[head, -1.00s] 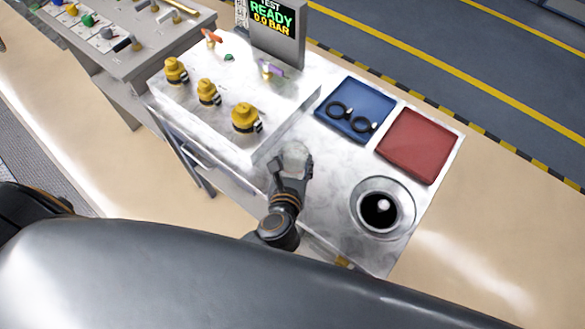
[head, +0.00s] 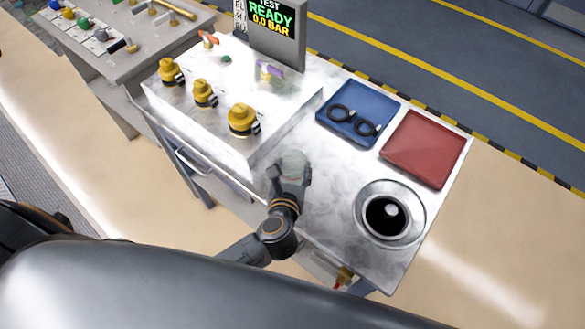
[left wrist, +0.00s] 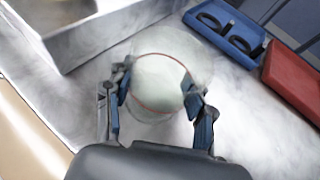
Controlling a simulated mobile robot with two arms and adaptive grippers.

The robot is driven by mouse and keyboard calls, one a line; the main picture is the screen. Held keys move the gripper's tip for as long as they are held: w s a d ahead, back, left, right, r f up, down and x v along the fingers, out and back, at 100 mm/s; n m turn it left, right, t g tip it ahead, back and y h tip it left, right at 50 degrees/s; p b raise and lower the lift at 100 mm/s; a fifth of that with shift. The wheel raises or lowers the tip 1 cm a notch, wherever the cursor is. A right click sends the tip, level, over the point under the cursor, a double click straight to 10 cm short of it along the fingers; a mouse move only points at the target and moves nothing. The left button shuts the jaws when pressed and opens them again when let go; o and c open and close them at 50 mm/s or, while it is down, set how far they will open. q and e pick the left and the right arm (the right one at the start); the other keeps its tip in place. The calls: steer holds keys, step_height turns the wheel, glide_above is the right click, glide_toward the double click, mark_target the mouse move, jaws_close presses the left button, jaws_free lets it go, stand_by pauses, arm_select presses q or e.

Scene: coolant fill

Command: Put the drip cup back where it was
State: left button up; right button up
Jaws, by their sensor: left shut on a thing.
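The drip cup (left wrist: 158,84) is a pale, translucent round cup with a thin reddish rim line in the left wrist view. It also shows in the head view (head: 293,162), beside the raised metal block. My left gripper (head: 290,175) is shut on the cup, with one finger on each side of it in the left wrist view (left wrist: 158,92). The cup is over the bare metal bench top; I cannot tell whether its base touches. My right gripper is not in view.
The metal block (head: 215,115) carries several yellow fittings and a READY screen (head: 270,22). A blue tray (head: 335,133) with two black rings and a red tray (head: 424,150) lie right of it. A round steel well (head: 364,212) is near the front right.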

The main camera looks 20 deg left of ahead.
arm_select(q)
steer(key=o, duration=1.3)
steer(key=shift+f, duration=0.15)
steer(key=shift+r, duration=0.25)
steer(key=b+v, duration=0.1)
steer(key=v, duration=0.9)
steer(key=shift+s+d+b, duration=0.1)
steer(key=shift+s+b, duration=0.3)
steer(key=shift+s+d+r, duration=0.1)
steer(key=shift+s+r, duration=0.2)
steer(key=shift+s, duration=0.2)
